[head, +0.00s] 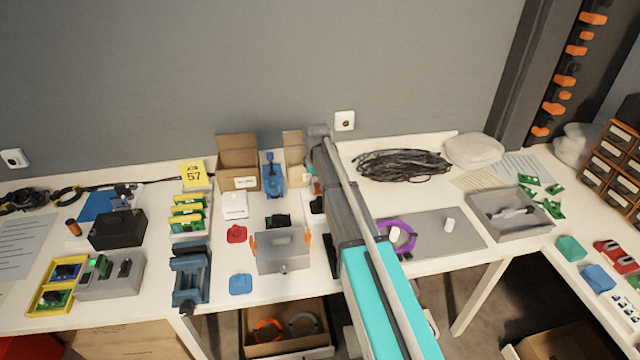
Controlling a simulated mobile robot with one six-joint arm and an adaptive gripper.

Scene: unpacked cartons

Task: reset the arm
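My arm, teal and grey, reaches from the bottom edge up over the white table to a wrist near the back wall. My gripper is mostly hidden behind my own forearm. A small dark part (317,205) shows at the forearm's left edge and may belong to it. I cannot make out the fingers, whether they are open or shut, or whether they hold anything.
Left of my arm stand an open carton (238,183), a grey box (284,262) and a blue vise-like fixture (190,281). To the right are a purple ring (409,226), a cable coil (402,151) and a grey tray (478,213). The grey mat (455,240) is partly bare.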

